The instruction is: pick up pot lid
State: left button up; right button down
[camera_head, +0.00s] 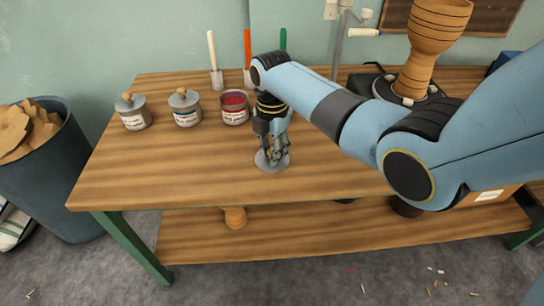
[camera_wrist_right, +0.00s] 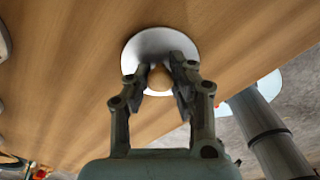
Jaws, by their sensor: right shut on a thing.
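The pot lid (camera_head: 262,160) is a round grey disc with a small wooden knob, low over the wooden table near its front edge. It also shows in the right wrist view (camera_wrist_right: 144,47), with its knob (camera_wrist_right: 160,78) between the fingers. My right gripper (camera_head: 272,152) points down and is shut on the lid's knob. In the right wrist view, the gripper's fingers (camera_wrist_right: 161,85) stand on both sides of the knob. I cannot tell whether the lid touches the table. My left gripper is not in view.
An open pot with red contents (camera_head: 234,108) stands behind the lid. Two lidded pots (camera_head: 133,113), (camera_head: 185,108) stand to its left. Tools with coloured handles (camera_head: 214,62) stand at the wall. A wooden goblet drum (camera_head: 428,45) stands at the back right. The table's front left is clear.

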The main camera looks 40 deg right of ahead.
jog(key=shift+r, duration=0.55)
jog(key=r+p, duration=0.1)
jog(key=r, duration=0.1)
jog(key=s+r+p, duration=0.1)
jog(key=r, duration=0.1)
jog(key=shift+s+d, duration=0.1)
jog(key=shift+d, duration=0.1)
jog(key=s+d+r+p, duration=0.2)
jog(key=s+r, duration=0.4)
jog(key=s, duration=0.4)
jog(key=shift+d+p, duration=0.35)
jog(key=shift+d, duration=0.1)
notch_tip(320, 180, up, 3)
jog(key=p, duration=0.4)
